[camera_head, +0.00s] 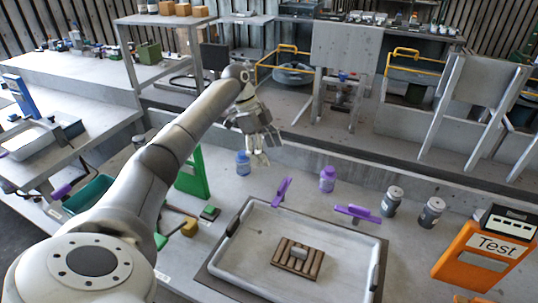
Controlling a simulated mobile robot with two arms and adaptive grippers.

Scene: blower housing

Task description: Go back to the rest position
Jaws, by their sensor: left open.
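My left arm reaches in from the left across the table. Its left gripper (260,160) hangs open and empty over the back part of the table. It is beside a small blue bottle (243,164) and behind the tray (232,262). I cannot tell how high it is above the table. My right gripper is not in view.
A low wall runs behind.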

